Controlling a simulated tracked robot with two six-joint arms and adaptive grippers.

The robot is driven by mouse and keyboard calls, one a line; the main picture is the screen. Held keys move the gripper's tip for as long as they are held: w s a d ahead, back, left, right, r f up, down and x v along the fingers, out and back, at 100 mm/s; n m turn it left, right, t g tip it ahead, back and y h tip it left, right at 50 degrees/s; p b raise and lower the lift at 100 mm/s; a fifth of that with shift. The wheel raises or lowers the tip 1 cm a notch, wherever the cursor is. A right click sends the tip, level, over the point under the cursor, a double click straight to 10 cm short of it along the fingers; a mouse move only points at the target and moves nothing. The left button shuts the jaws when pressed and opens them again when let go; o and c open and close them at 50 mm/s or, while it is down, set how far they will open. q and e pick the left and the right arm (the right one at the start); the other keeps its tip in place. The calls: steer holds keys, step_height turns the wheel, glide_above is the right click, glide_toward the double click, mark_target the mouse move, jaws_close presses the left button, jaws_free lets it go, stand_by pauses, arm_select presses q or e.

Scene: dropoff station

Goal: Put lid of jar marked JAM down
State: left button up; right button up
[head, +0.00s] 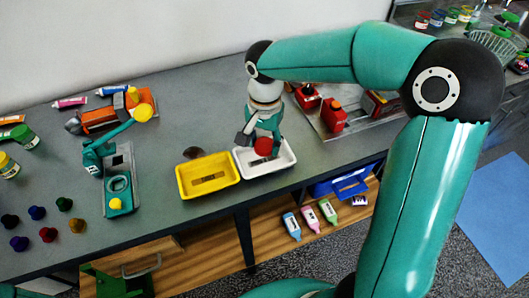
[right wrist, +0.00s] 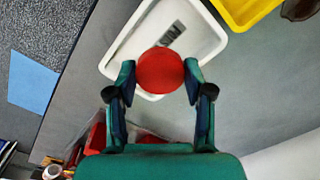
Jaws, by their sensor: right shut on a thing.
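A round red lid (head: 265,147) is between the fingers of my right gripper (head: 258,138). In the right wrist view the same lid (right wrist: 160,71) sits between the two fingertips of my right gripper (right wrist: 159,80), which is shut on it. The lid is over the white tray (head: 286,160), which also shows in the right wrist view (right wrist: 205,45). I cannot tell how high the lid is above the tray floor. A dark label lies on the tray floor, partly hidden by the lid. No jar can be read as JAM. My left gripper is not in view.
A yellow tray (head: 182,182) stands just left of the white one, with a dark brown thing (head: 193,152) behind it. Red items (head: 333,116) stand on a metal tray to the right. Several jars (head: 437,18) are at the far right. Bare table lies behind the trays.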

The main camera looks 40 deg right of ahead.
mark_target(264, 160)
steer(key=shift+f, duration=2.3)
steer(key=shift+f, duration=0.1)
steer(key=o, duration=0.4)
steer(key=shift+o, duration=0.2)
step_height(264, 160, up, 12)
steer(key=shift+s+r, duration=0.15)
